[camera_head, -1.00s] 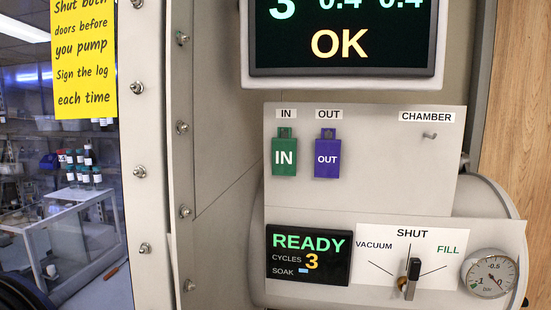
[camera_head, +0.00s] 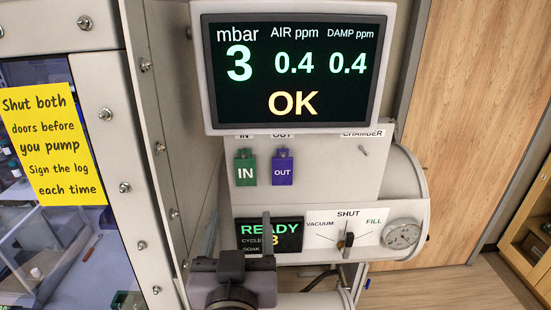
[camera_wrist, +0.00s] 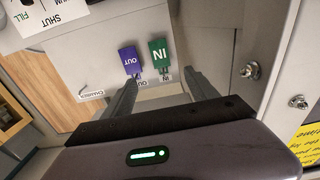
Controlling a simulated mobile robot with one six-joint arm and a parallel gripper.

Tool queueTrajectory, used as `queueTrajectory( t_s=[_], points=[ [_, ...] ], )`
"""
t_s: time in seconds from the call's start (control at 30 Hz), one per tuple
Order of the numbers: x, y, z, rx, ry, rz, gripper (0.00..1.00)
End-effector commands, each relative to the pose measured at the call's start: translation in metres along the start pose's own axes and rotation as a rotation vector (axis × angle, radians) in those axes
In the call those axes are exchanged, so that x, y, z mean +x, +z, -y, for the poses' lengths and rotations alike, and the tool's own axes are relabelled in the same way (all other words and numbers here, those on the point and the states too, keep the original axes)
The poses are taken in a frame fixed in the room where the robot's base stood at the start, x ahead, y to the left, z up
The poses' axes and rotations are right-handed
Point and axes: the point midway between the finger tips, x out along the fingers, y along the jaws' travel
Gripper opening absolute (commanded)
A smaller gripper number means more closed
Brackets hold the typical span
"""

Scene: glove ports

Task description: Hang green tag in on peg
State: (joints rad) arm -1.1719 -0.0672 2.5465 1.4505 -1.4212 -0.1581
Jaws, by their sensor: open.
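The green IN tag (camera_head: 246,171) hangs at the left of the pale panel under the IN label. It also shows upside down in the wrist view (camera_wrist: 158,52). The purple OUT tag (camera_head: 282,170) hangs just right of it. The peg under the CHAMBER label (camera_head: 363,149) is bare. My gripper (camera_head: 238,222) is below the tags in the head view, in front of the READY display. In the wrist view my gripper (camera_wrist: 162,80) is open and empty, its fingers spread apart short of the tags.
The large OK monitor (camera_head: 296,70) juts above the panel and partly covers its labels. The READY display (camera_head: 268,235), valve lever (camera_head: 348,241) and round gauge (camera_head: 403,235) sit below the tags. A bolted metal wall (camera_head: 155,130) stands to the left.

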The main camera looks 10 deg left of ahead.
Motion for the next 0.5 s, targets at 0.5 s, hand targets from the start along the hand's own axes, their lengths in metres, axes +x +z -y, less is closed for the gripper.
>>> queueTrajectory(
  t_s=[0.5],
  points=[
    [0.134, -0.002, -0.002, 0.003, 0.001, 0.005, 0.67]
  ],
)
